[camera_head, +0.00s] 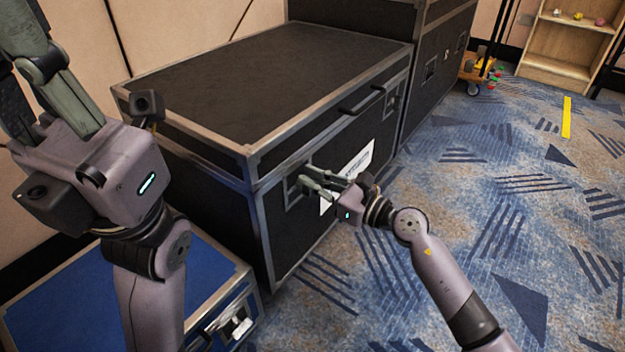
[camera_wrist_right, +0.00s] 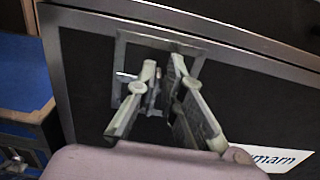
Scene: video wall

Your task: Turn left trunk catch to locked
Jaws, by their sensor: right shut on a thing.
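The black trunk (camera_head: 275,80) with metal edging stands in the middle of the head view. Its left catch sits in a square metal recessed plate (camera_wrist_right: 190,50) on the front face, below the lid seam. My right gripper (camera_head: 306,184) is at this plate, with its fingers shut on the left catch (camera_wrist_right: 151,98). The fingers hide much of the catch, and I cannot tell its exact angle. My left gripper (camera_head: 30,50) is raised at the upper left, away from the trunk front; its fingertips are partly cut off by the frame.
A white label (camera_head: 358,160) is on the trunk front, right of my right gripper. A black handle (camera_head: 362,100) is near the lid. A blue case (camera_head: 70,305) stands at the lower left. More black cases stand behind. The patterned carpet at the right is largely clear.

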